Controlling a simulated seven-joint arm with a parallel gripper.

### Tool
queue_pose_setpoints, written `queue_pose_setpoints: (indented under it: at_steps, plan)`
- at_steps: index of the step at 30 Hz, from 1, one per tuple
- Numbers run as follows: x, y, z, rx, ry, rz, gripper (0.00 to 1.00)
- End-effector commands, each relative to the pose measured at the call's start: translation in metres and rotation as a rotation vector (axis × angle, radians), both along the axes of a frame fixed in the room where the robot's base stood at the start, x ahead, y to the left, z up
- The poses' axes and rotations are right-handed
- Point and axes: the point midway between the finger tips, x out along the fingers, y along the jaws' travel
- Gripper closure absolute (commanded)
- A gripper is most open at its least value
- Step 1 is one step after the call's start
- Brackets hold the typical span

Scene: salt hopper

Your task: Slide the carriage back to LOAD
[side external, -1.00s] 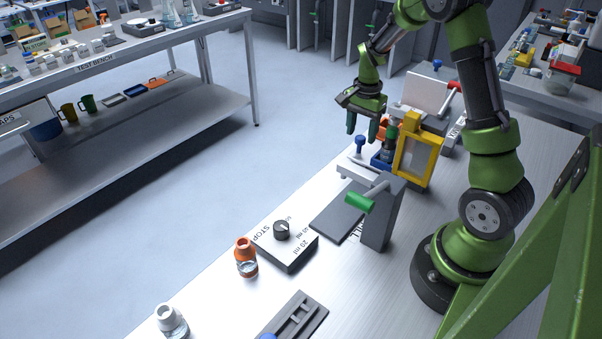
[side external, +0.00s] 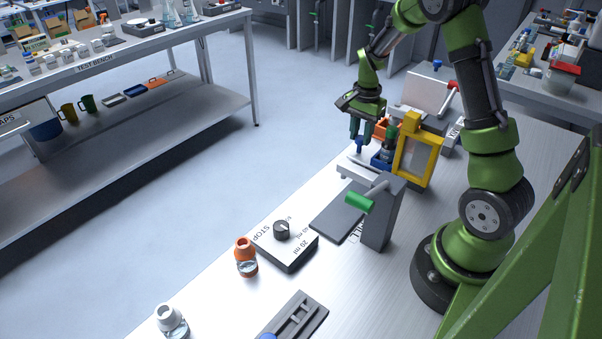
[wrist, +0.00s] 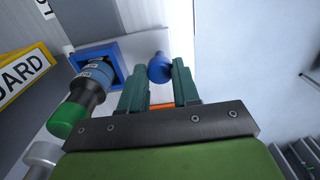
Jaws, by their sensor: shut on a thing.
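The carriage (wrist: 118,42) shows in the wrist view as a pale plate with a blue square holder (wrist: 84,55) and a blue round knob (wrist: 159,67). A bottle with a green cap (wrist: 68,120) stands in the holder. The knob also shows in the side external view (side external: 360,145), at the bench edge left of the blue holder (side external: 379,161). My gripper (side external: 361,136) is down at the knob, its fingers (wrist: 158,82) on either side of it, shut on it. The LOAD mark cannot be made out.
A yellow-framed guard (side external: 429,168) stands right of the holder. A grey post with a green-handled lever (side external: 360,202) stands nearer the camera. A dial box (side external: 290,252), an orange-topped bottle (side external: 246,257) and a white-topped bottle (side external: 171,321) stand along the bench edge.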

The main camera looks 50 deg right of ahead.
Motion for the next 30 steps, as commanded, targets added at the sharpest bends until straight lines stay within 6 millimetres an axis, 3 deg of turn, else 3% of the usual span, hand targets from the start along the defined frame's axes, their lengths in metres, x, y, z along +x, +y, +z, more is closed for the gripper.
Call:
queue_pose_setpoints:
  at_steps: [5,21,30]
  plan:
    - [0.001,0.012,0.001,0.0,-0.001,0.004,1.0]
    - [0.001,0.101,0.001,0.0,-0.003,0.004,1.0]
    - [0.001,0.11,0.001,0.0,-0.003,0.001,1.0]
